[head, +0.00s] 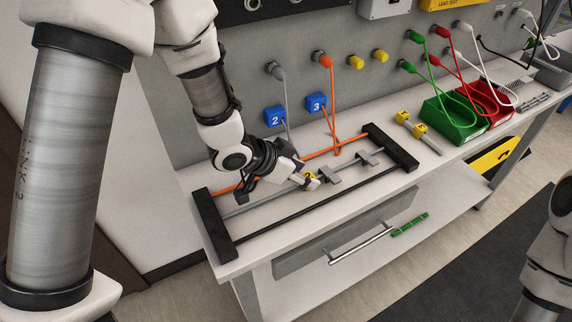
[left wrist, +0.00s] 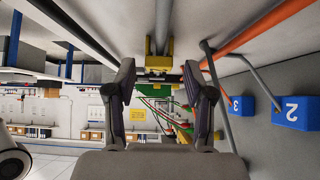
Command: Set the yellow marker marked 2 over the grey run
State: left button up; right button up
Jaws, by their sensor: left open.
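A yellow marker (head: 308,176) shows partly at my left gripper (head: 301,180), by the grey run (head: 268,202) on the bench frame. Its number is mostly hidden in the head view. In the left wrist view the yellow marker (left wrist: 159,63) is at the end of the grey run (left wrist: 161,28) as seen there and looks set over it. My left gripper (left wrist: 160,85) is open, with one finger on each side of the marker and gaps showing. Only part of my right arm shows at the lower right; its gripper is out of view.
The orange run (head: 322,153) lies behind the grey run and the black run (head: 320,205) in front. Grey clips (head: 330,174) sit along the grey run. Blue markers 2 (head: 274,116) and 3 (head: 316,103) hang on cables behind. More yellow markers (head: 420,130) lie right, near a green bin (head: 455,125).

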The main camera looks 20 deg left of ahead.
pick_arm(q)
jog(key=v, duration=0.9)
jog(key=shift+s+a+r, duration=0.1)
jog(key=shift+s+r, duration=0.1)
jog(key=shift+r, duration=0.05)
jog(key=shift+c, duration=0.4)
